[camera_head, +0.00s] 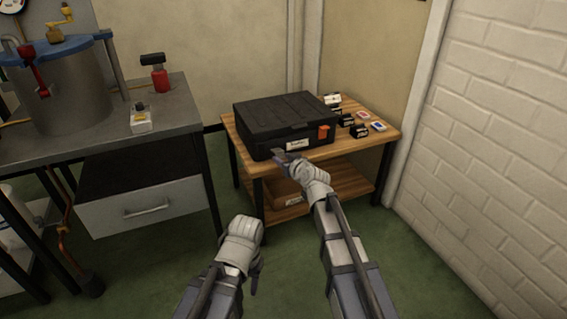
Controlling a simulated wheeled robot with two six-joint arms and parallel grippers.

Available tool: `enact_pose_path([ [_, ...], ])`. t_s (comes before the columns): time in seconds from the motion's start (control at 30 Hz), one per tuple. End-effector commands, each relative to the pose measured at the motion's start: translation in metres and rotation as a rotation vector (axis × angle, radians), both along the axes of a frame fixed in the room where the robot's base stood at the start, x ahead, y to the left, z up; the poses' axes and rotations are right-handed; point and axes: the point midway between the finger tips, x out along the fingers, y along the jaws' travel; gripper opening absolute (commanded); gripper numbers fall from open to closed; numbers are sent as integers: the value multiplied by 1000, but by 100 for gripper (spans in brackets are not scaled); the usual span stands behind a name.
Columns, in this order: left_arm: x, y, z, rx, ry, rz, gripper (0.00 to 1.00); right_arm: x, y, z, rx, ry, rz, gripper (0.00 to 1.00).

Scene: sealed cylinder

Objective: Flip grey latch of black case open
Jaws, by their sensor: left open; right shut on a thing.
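The black case (285,117) sits closed on a small wooden table (369,138), with a white label and an orange latch (323,132) on its front. My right gripper (280,156) is at the front left of the case and is shut on what appears to be the grey latch. The latch itself is hidden by the fingers, so its position cannot be told. My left gripper (255,282) is open and empty, low in front of the table and apart from the case.
Small black boxes (358,129) and cards (377,126) lie right of the case. A grey workbench (178,114) with a drawer and a large metal cylinder (75,93) stands at left. A white brick wall (490,130) bounds the right. Green floor is open between.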

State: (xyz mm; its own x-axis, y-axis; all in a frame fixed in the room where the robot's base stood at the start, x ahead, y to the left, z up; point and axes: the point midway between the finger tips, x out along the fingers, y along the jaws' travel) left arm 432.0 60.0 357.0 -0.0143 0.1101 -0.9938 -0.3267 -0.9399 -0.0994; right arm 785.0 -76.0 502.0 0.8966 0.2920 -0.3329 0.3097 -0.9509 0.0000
Motion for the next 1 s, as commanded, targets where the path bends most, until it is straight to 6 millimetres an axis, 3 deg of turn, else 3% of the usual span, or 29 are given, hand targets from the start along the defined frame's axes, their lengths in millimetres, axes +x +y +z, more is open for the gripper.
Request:
enact_pose_path([
  [0.43, 0, 0, -2, 0, 0, 0, 50, 1, 1, 0, 3, -6, 1, 0],
  [0.47, 0, 0, -2, 0, 0, 0, 50, 1, 1, 0, 3, -6, 1, 46],
  [0.5, 0, 0, -2, 0, 0, 0, 50, 1, 1, 0, 3, -6, 1, 50],
  [0.7, 0, 0, -2, 0, 0, 0, 50, 0, 0, 0, 3, -5, 0, 72],
  [1.0, 0, 0, -1, 0, 0, 0, 50, -1, -1, 0, 2, -6, -1, 72],
])
